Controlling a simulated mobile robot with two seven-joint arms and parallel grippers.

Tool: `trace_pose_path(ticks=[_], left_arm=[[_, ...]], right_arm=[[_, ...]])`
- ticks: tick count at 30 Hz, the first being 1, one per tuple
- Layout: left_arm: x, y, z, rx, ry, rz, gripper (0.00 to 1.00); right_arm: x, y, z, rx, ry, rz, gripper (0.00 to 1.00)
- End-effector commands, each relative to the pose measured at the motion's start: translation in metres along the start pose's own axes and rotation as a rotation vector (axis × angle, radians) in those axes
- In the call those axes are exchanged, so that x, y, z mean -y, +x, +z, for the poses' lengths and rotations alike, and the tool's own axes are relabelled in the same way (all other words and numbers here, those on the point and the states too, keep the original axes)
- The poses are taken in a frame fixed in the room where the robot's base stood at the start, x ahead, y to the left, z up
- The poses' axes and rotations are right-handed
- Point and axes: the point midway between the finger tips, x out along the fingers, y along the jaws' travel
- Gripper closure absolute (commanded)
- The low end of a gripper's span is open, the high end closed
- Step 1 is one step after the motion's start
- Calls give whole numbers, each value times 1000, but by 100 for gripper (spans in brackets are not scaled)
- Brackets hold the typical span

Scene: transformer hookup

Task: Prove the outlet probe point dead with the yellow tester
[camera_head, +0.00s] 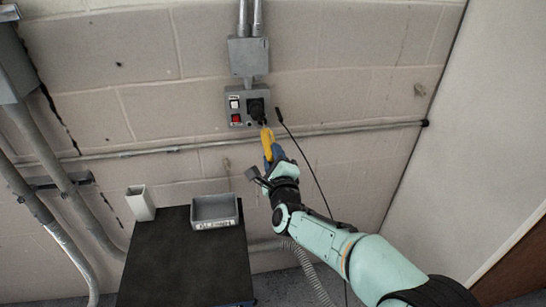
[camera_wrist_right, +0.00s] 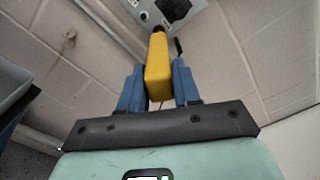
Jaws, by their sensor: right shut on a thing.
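My right gripper (camera_head: 272,158) is shut on the yellow tester (camera_head: 267,136). In the right wrist view the tester (camera_wrist_right: 158,72) sits between the two blue fingers of the gripper (camera_wrist_right: 158,90). Its far end points up at the grey outlet box (camera_head: 238,118) on the wall, close below the black outlet (camera_head: 256,108). I cannot tell whether its tip touches the box. The box also shows in the right wrist view (camera_wrist_right: 150,18). A black probe on a thin dark lead (camera_head: 279,115) is just right of the box. My left gripper is not in view.
A dark-topped table (camera_head: 180,265) stands below left, with a grey tray (camera_head: 215,222) and a white open holder (camera_head: 140,203) on it. A conduit (camera_head: 340,131) runs along the wall under the box. Grey pipes (camera_head: 70,205) stand at left. A pale panel (camera_head: 480,130) is at right.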

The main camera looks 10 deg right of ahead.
Motion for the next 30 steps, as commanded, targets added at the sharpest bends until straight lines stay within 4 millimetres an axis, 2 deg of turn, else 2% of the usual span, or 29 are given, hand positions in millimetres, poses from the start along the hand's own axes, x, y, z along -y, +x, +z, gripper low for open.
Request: trace_pose_path(ticks=[21,30], left_arm=[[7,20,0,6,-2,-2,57],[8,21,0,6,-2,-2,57]], right_arm=[[-1,-58,0,2,3,2,98],[0,-66,1,2,0,1,98]])
